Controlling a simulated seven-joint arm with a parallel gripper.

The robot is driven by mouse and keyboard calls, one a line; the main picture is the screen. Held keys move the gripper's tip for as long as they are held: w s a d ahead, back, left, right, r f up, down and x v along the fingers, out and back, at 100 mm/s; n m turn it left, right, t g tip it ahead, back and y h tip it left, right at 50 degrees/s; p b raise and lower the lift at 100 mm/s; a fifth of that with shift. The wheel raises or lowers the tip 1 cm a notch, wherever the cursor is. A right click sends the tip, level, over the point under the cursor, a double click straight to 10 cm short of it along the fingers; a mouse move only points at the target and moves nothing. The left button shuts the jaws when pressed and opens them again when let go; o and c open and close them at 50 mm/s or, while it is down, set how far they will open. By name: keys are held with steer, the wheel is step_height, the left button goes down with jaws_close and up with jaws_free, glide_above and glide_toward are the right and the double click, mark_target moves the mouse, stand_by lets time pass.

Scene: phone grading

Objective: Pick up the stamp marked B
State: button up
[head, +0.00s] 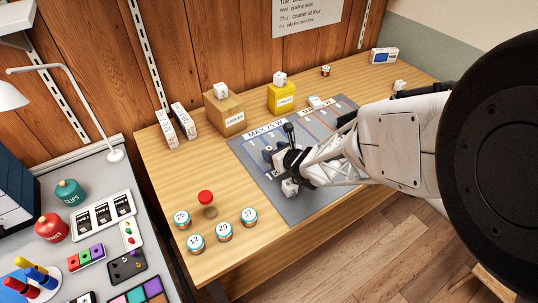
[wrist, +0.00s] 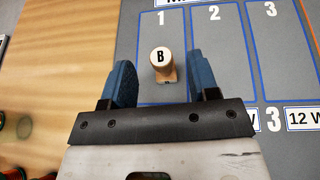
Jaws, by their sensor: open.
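The stamp marked B (wrist: 161,60) has a pale round top with a black letter B and a wooden body below it. In the wrist view it stands in the cell marked 1 of the grey mat (wrist: 118,12). My gripper (wrist: 161,78) is open, with one blue finger on each side of the stamp and visible gaps to both. Nothing is held. In the head view my gripper (head: 275,154) is low over the left part of the mat, and I cannot make out the stamp there.
Several numbered tins (head: 225,231) and a red-topped object (head: 205,198) stand on the wooden table's front left. A cardboard box (head: 224,113) and a yellow box (head: 281,97) stand behind the mat. A small white block (head: 290,188) is close to my gripper. A cluttered grey desk adjoins left.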

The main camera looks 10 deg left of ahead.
mark_target(270, 149)
steer(key=shift+x, duration=2.65)
steer(key=shift+d+f, duration=0.1)
steer(key=c, duration=1)
